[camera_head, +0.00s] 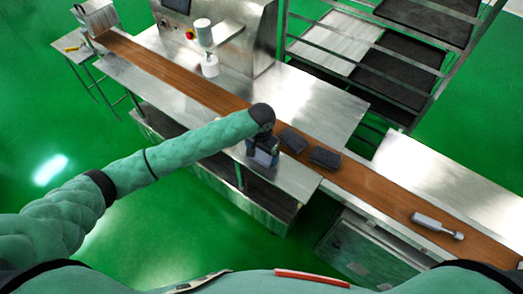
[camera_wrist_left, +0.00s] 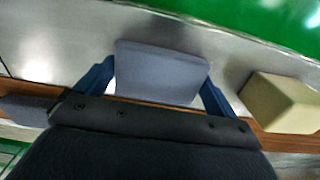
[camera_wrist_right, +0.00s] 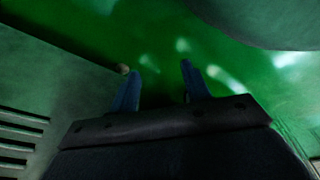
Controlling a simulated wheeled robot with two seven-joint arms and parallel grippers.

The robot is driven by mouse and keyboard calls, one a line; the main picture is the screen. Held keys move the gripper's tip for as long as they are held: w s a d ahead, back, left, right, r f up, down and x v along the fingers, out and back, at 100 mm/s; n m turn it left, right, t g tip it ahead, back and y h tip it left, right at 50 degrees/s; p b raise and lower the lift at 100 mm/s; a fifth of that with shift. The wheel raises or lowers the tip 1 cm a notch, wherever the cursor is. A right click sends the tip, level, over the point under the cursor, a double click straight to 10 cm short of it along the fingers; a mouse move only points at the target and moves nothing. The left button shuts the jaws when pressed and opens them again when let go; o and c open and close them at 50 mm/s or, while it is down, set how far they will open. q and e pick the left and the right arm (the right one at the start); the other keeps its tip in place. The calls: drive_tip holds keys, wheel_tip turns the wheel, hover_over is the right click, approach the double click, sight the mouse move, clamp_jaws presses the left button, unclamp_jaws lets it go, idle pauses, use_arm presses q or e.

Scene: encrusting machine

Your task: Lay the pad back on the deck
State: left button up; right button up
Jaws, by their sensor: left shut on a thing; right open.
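My left gripper (camera_head: 263,152) is above the steel deck (camera_head: 292,182) at the front edge of the brown belt. In the left wrist view, its blue fingers (camera_wrist_left: 160,75) are shut on a grey-blue pad (camera_wrist_left: 160,72), one finger at each side. The pad is over the bright metal; I cannot tell whether it touches it. My right gripper (camera_wrist_right: 160,70) is open and empty, over green floor in the right wrist view. It is not seen in the head view.
Two dark blocks (camera_head: 325,158) (camera_head: 293,140) lie on the brown belt (camera_head: 180,85) right of the left gripper. A beige block (camera_wrist_left: 283,103) sits close by in the left wrist view. A grey cylindrical tool (camera_head: 437,225) lies farther right. A tray rack (camera_head: 400,60) stands behind.

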sight(262, 153)
use_arm(q)
drive_tip(key=shift+f, duration=0.25)
use_arm(e)
drive_tip(key=shift+s+d+f, duration=0.1)
drive_tip(key=shift+s, duration=0.05)
use_arm(q)
drive_tip(key=o, duration=0.6)
drive_tip(key=shift+f, duration=0.1)
use_arm(e)
drive_tip(key=shift+s, duration=0.1)
drive_tip(key=shift+d+f, duration=0.1)
use_arm(q)
drive_tip(key=shift+r, duration=0.25)
drive_tip(key=shift+r+b, duration=0.35)
drive_tip(key=shift+b, duration=0.05)
wheel_tip(262, 153, up, 11)
drive_tip(key=b, duration=0.3)
use_arm(e)
drive_tip(key=w+a+r, duration=0.3)
drive_tip(key=w+r, duration=0.2)
drive_tip(key=r, duration=0.2)
drive_tip(key=shift+a, duration=0.35)
